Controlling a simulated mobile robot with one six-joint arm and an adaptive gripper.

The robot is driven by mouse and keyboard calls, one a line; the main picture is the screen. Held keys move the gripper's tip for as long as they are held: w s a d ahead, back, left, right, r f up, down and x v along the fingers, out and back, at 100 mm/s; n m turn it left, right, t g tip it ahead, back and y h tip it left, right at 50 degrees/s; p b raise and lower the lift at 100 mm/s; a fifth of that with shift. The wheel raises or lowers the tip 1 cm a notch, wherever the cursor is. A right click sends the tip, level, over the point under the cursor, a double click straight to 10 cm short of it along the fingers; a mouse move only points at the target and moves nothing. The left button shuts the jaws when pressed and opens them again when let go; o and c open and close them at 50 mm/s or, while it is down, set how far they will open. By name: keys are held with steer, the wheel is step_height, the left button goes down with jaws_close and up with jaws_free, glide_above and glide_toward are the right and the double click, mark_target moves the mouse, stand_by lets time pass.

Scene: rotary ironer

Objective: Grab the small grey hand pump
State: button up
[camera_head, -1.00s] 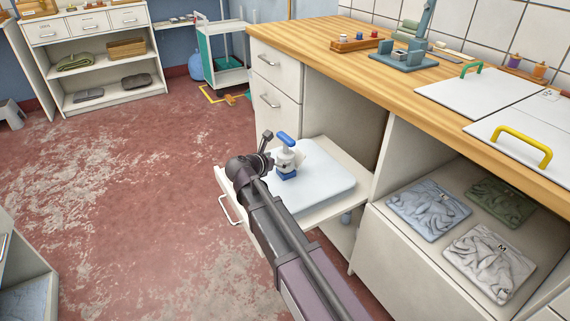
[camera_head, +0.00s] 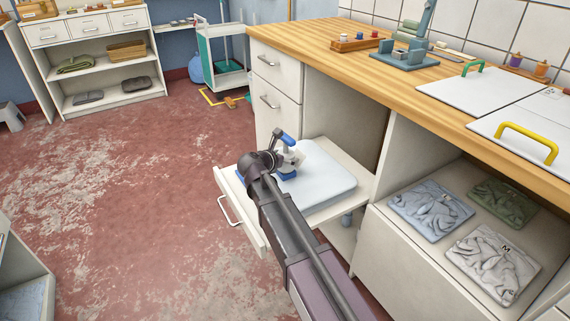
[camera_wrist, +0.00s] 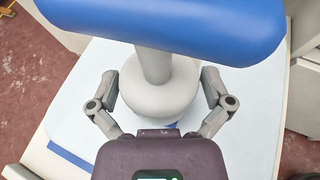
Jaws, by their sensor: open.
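The small hand pump (camera_head: 289,161) stands upright on the pale folded or padded block in the pulled-out drawer, with a light grey body, a blue T-shaped handle and blue at its base. In the wrist view its grey body (camera_wrist: 160,95) rises in the middle, and the blue handle (camera_wrist: 165,25) fills the top. My gripper (camera_wrist: 159,88) is open, one finger on each side of the grey body, with a visible gap on both sides. In the head view my gripper (camera_head: 276,152) partly covers the pump.
The pale block (camera_head: 335,185) lies in the open drawer (camera_head: 243,210) under the wooden counter (camera_head: 400,85). Folded cloth packs (camera_head: 430,208) lie in the open compartment at right. A shelf unit (camera_head: 105,60) stands at the back left.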

stand_by(0.3)
steer(key=c, duration=1)
steer(key=shift+c, duration=0.2)
steer(key=shift+r, duration=0.2)
step_height(320, 180, up, 2)
steer(key=shift+p, duration=1.2)
steer(key=shift+r+p, duration=0.8)
steer(key=shift+r, duration=0.05)
steer(key=s+a, duration=0.2)
steer(key=s, duration=0.5)
steer(key=s+a+p, duration=0.1)
steer(key=s+a, duration=0.2)
steer(key=s, duration=0.5)
steer(key=shift+r, duration=0.45)
steer(key=shift+s+a, duration=0.1)
